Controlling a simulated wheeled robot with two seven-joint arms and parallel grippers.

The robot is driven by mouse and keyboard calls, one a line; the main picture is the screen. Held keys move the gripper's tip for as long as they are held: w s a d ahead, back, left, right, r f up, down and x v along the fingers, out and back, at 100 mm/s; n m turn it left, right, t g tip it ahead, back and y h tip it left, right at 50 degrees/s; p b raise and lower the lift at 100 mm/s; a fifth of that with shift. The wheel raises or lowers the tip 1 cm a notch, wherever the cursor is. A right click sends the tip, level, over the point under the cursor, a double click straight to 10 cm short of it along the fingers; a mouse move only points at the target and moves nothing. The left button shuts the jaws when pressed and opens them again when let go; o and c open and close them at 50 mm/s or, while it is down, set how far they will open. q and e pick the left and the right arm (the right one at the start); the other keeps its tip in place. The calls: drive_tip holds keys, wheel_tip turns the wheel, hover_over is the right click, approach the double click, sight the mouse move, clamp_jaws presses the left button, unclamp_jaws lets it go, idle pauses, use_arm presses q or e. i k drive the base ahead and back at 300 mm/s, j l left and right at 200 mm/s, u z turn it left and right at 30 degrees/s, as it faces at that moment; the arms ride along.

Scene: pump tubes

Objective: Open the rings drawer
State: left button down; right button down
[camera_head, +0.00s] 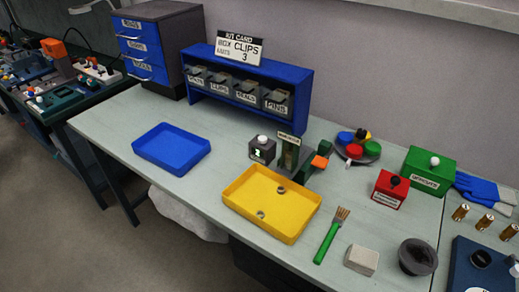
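A dark grey cabinet (185,42) with three blue drawers stands at the back left of the light table. The top drawer (132,27), middle drawer (139,50) and bottom drawer (146,70) each have a pale handle and a small white label. All three look shut, with their fronts flush. The labels are too small and blurred to tell surely which one reads rings. Neither of my grippers shows in the head view.
A blue rack (228,60) with labelled bins and a kit card (239,48) stands right of the cabinet. An empty blue tray (171,149) and a yellow tray (272,202) holding small rings lie in front. The table just before the drawers is clear.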

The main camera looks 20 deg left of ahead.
sight(130, 28)
drive_tip(key=u, duration=1.25)
drive_tip(key=i+j+z, duration=0.3)
drive_tip(key=i+j, duration=0.15)
drive_tip(key=i+j+z, duration=0.3)
drive_tip(key=j, duration=0.25)
drive_tip(key=i, duration=0.1)
